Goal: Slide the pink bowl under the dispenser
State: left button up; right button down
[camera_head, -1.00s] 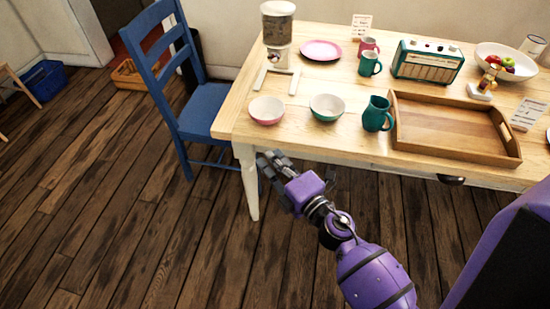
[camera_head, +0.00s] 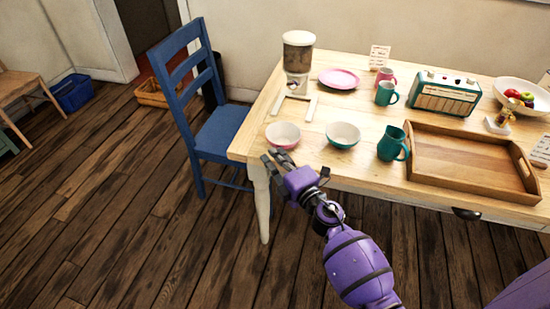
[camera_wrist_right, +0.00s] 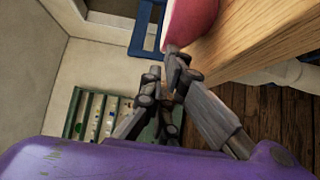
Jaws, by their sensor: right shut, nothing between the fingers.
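The pink bowl (camera_head: 283,134), white inside, sits upright near the table's front left corner. My right gripper (camera_head: 273,158) is shut and empty just in front of the bowl at the table's front edge. In the right wrist view the bowl (camera_wrist_right: 190,20) shows at the top, close to the fingertips (camera_wrist_right: 163,62); I cannot tell if they touch. My left gripper is out of view.
A teal bowl (camera_head: 343,135) stands right of the pink bowl, then a teal jug (camera_head: 392,143) and a wooden tray (camera_head: 470,160). A pink plate (camera_head: 339,78) lies right of the dispenser. A blue chair (camera_head: 215,130) stands at the table's left side.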

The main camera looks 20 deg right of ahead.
aim_at(281, 123)
jog(key=w+d+b, duration=0.1)
jog(key=w+d, duration=0.1)
jog(key=w, duration=0.1)
jog(key=w+d+b, duration=0.1)
jog(key=w+d, duration=0.1)
jog(key=w, duration=0.2)
jog(key=w+d+b, duration=0.1)
jog(key=w+d, duration=0.1)
jog(key=w, duration=0.2)
jog(key=shift+d+f, duration=0.2)
jog(key=shift+d, duration=0.2)
jog(key=shift+w+d+r, duration=0.15)
jog(key=shift+w+d, duration=0.05)
jog(key=shift+w, duration=0.05)
